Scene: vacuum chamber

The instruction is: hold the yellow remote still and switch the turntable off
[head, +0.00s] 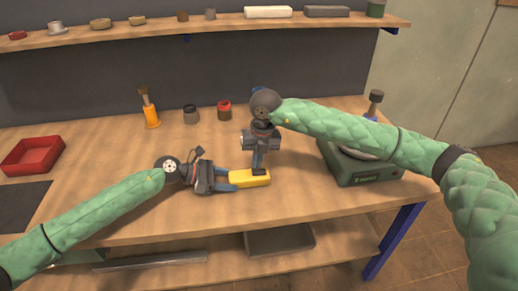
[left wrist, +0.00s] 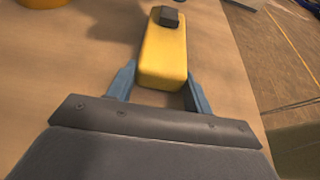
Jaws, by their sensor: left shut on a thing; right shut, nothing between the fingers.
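The yellow remote (head: 249,179) lies flat on the bench, and it fills the upper middle of the left wrist view (left wrist: 162,60). A small dark raised block (left wrist: 168,16) sits on its far end. My left gripper (head: 232,180) is shut on the remote's near end, one finger on each side, also in the left wrist view (left wrist: 158,92). My right gripper (head: 259,168) points down, shut and empty, at the remote's other end. I cannot tell whether it touches the dark block. The green turntable (head: 362,176) stands to the right, its top partly hidden by my right arm.
A red tray (head: 32,156) and dark mat (head: 22,205) are at the left. A shelf (head: 130,34) with several items runs along the back. The bench front is clear.

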